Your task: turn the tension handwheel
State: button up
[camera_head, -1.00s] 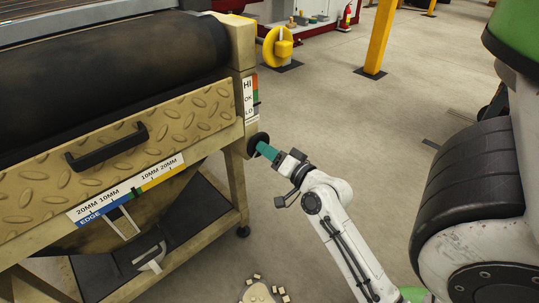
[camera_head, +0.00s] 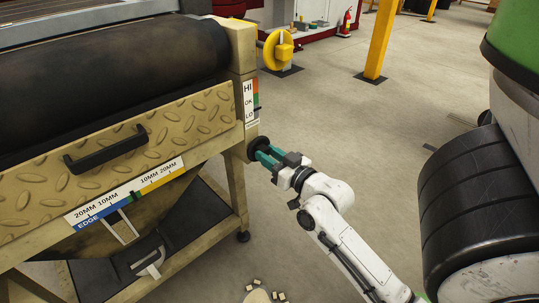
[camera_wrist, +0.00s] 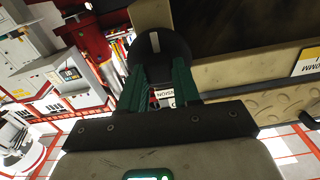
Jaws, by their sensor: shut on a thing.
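The tension handwheel (camera_head: 259,149) is a small dark wheel on the side of the machine's corner post, beside the HI/OK/LO scale (camera_head: 250,100). My gripper (camera_head: 264,154) has its teal fingers at the wheel's rim, shut on it. In the wrist view the dark round handwheel (camera_wrist: 155,50) with a pale line mark sits between the two teal fingers (camera_wrist: 156,70). The fingers hide part of the wheel, and a small label shows partly between them.
The machine has a tread-plate panel with a black handle (camera_head: 105,150) and an edge scale (camera_head: 130,195) with a dark marker. A yellow post (camera_head: 380,45) and a yellow round fixture (camera_head: 278,48) stand behind. Open floor lies to the right of the machine.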

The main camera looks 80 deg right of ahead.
jog(key=shift+f+n, duration=0.15)
jog(key=shift+n, duration=0.15)
jog(key=o, duration=1.1)
jog(key=shift+c, duration=0.2)
jog(key=p+v, duration=0.2)
jog(key=v, duration=0.8)
jog(key=shift+s+a, duration=0.3)
